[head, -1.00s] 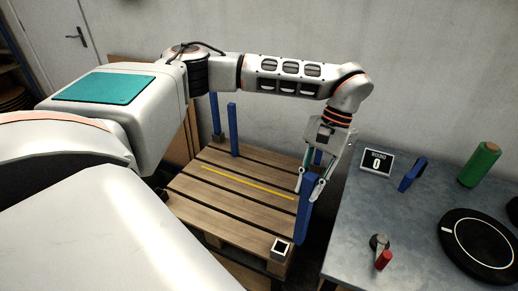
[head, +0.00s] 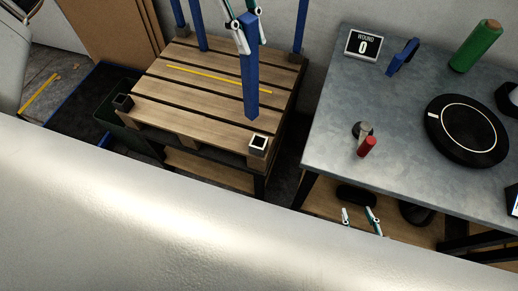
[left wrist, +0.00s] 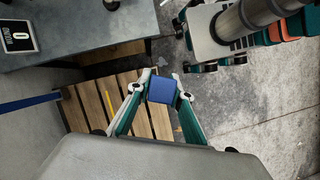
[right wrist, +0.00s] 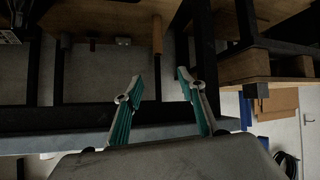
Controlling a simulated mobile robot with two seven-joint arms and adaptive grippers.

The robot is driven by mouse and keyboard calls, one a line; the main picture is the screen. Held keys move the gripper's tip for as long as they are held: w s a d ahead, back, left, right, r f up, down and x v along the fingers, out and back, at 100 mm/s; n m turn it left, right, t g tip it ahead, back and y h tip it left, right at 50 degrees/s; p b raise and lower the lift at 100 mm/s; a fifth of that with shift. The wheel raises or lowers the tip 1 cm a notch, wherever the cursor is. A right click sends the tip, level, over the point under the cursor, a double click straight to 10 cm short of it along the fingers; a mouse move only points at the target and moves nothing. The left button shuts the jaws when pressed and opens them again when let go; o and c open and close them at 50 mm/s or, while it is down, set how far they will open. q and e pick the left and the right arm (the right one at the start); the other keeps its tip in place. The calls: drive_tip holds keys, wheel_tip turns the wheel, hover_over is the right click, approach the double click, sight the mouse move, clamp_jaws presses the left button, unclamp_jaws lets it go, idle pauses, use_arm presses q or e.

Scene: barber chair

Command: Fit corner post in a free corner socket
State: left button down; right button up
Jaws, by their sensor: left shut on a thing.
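My left gripper (head: 245,25) is shut on a blue corner post (head: 251,75), which hangs nearly upright with its lower end free. That end appears just behind and slightly left of an empty corner socket (head: 258,144) at the pallet's near right corner. The left wrist view shows the held post (left wrist: 162,89) end-on between the fingers. Another empty socket (head: 122,102) is at the near left corner. The wooden pallet (head: 205,92) has blue posts at the back, including a back-left post (head: 180,13) and a back-right post (head: 300,25). My right gripper (head: 360,218) is open and empty, low beside the workbench.
A metal workbench (head: 345,115) stands right of the pallet with a counter display (head: 363,45), blue tool (head: 402,57), green roll (head: 475,46), red-handled item (head: 367,146) and black disc (head: 467,132). A dark bin (head: 110,120) is left of the pallet.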

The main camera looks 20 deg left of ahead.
sight(257, 94)
use_arm(q)
drive_tip(key=d+r+n, duration=0.1)
drive_tip(key=n+t+b, duration=0.1)
drive_tip(key=n, duration=0.1)
drive_tip(key=shift+d+r+n, duration=0.3)
drive_tip(key=shift+d+r, duration=0.05)
drive_tip(key=shift+d+r+n+t+b, duration=0.15)
drive_tip(key=shift+r+n+t+b, duration=0.15)
drive_tip(key=shift+n+t, duration=0.15)
wheel_tip(257, 94, down, 15)
drive_tip(key=shift+b, duration=0.7)
drive_tip(key=shift+f, duration=2.5)
drive_tip(key=c, duration=1.8)
unclamp_jaws()
drive_tip(key=shift+f, duration=0.1)
